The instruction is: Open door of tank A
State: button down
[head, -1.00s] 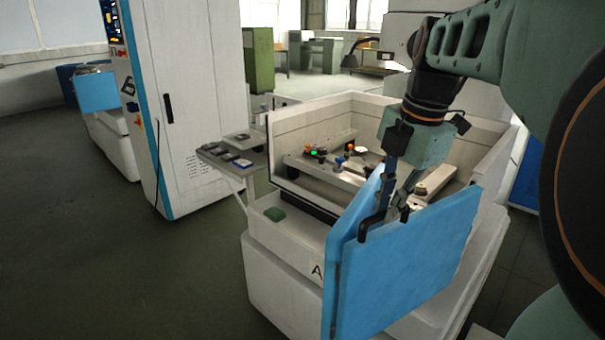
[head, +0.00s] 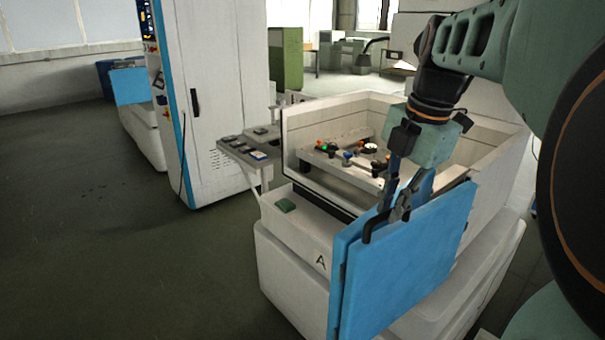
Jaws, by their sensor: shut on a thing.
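Tank A is a white machine tank with its letter label (head: 321,260) on the front and a pale inner wall (head: 330,125). Its blue door (head: 400,270) stands at the front right, with another blue layer visible close behind its top edge. The left part of the tank's front is uncovered, showing the inside. A dark bar handle (head: 373,228) is near the door's upper left. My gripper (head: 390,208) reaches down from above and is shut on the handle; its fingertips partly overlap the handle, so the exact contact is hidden.
Inside the tank is a fixture frame (head: 345,172) with coloured knobs. A side tray (head: 245,150) and a tall white cabinet (head: 225,90) stand left. The floor (head: 130,250) at the front left is clear.

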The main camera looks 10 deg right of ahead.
dwell(0.5)
jog(key=c, duration=2)
grip_release()
jog(key=shift+o, duration=0.2)
notch_tip(320, 180, up, 12)
jog(key=s+d, duration=0.1)
jog(key=s, duration=0.1)
jog(key=shift+s+f, duration=0.1)
